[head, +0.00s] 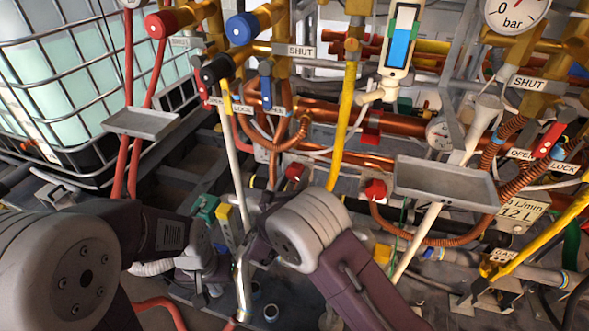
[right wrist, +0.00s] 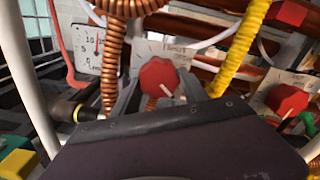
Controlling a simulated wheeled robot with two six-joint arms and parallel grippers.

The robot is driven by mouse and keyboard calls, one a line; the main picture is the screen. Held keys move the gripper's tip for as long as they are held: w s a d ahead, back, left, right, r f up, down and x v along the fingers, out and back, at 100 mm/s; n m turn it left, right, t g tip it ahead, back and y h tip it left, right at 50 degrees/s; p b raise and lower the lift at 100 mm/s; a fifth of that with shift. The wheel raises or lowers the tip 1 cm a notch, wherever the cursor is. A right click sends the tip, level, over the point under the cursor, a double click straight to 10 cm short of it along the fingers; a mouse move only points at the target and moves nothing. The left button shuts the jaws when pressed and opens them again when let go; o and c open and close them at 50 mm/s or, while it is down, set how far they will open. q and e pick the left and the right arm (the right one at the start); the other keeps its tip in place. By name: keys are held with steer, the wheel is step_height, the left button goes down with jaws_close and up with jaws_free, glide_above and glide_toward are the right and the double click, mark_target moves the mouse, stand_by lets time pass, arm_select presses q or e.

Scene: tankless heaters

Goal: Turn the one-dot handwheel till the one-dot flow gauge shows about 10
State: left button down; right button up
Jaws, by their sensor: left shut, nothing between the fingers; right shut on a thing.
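A red handwheel (right wrist: 158,76) with a pale pointer mark stands in front of a labelled plate in the right wrist view. My right gripper (right wrist: 161,92) is shut on it, with grey fingers at its two sides; my dark wrist fills the lower part. No dot mark is readable. In the head view my left gripper (head: 214,286) is low at the left, shut and empty, its fingertips hard to make out.
A second red handwheel (right wrist: 287,98) is close at the right, near a yellow hose (right wrist: 240,45). Grey trays (head: 445,182) on poles, copper pipes and levers crowd the space. A caged water tank (head: 75,90) stands at the left. Little free room shows.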

steer(key=shift+n+p, duration=0.6)
steer(key=shift+f, duration=0.1)
steer(key=o, duration=1.1)
